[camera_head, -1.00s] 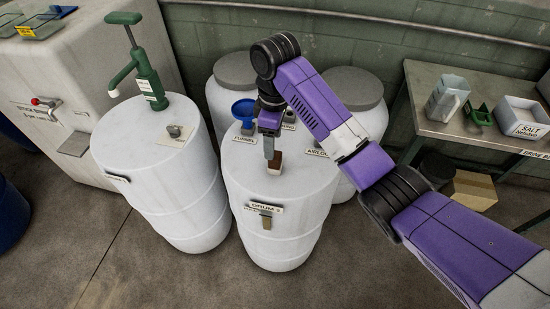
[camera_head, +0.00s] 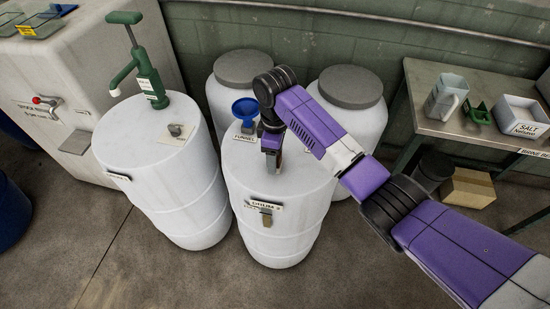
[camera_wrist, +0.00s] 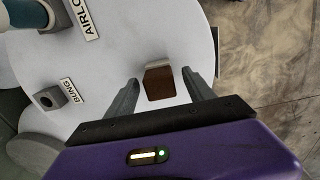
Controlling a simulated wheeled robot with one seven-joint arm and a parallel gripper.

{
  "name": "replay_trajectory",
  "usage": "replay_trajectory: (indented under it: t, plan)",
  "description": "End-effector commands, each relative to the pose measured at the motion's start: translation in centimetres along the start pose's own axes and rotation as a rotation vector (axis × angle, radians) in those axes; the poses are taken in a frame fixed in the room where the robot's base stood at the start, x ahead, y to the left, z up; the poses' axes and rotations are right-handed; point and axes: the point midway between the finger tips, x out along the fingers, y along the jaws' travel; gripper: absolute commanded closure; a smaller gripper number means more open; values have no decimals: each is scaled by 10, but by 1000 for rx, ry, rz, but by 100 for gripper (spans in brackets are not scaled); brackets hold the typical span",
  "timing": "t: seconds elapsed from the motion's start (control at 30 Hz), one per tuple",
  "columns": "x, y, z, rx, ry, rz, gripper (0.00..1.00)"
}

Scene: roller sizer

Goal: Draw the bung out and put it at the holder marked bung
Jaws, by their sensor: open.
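The bung (camera_wrist: 160,84) is a brown block with a pale edge, on the white top of the drum (camera_head: 240,180) labelled DRUM. In the wrist view my gripper (camera_wrist: 160,82) is open, with one finger on each side of the bung and gaps between. In the head view my gripper (camera_head: 273,165) points down at the drum top and mostly hides the bung. The holder marked bung (camera_wrist: 50,97) is a small grey block with a dark round hole, beside its BUNG label (camera_wrist: 73,90), at the left of the wrist view. My arm hides it in the head view.
A blue funnel (camera_head: 245,108) stands on the same drum, behind my gripper. A drum with a green pump (camera_head: 150,80) stands to the left. A bench (camera_head: 440,110) stands at right.

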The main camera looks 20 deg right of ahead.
Motion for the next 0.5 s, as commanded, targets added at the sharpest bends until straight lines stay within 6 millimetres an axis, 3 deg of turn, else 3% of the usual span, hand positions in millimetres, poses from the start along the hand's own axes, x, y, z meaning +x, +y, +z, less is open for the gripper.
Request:
replay_trajectory:
  t: [0.03,0.3,0.5]
  plan:
    - [0,0,0,0,0,0,44]
    - [0,0,0,0,0,0,97]
    - [0,0,0,0,0,0,100]
